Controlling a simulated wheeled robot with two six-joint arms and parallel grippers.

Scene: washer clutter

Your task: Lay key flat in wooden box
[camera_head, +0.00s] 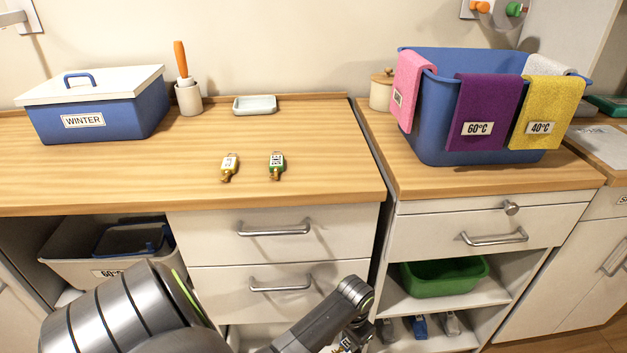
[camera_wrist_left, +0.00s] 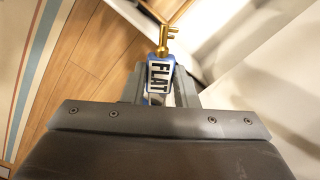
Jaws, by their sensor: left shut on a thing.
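The key (camera_wrist_left: 166,42) is brass with a blue tag (camera_wrist_left: 159,75) labelled FLAT. It sits between the fingers of my left gripper (camera_wrist_left: 160,92), which is shut on the tag, with the brass end pointing away from the gripper. In the head view my left gripper (camera_head: 352,338) is low at the bottom edge, in front of the drawers, and mostly hidden. I cannot make out a wooden box in either view. My right gripper is not in view.
Two other keys, one yellow-tagged (camera_head: 229,167) and one green-tagged (camera_head: 276,165), lie on the wooden counter (camera_head: 330,180). A blue WINTER box (camera_head: 100,120), a white dish (camera_head: 255,105) and a blue basket with cloths (camera_head: 440,145) stand behind. A green tub (camera_head: 445,278) sits on a shelf.

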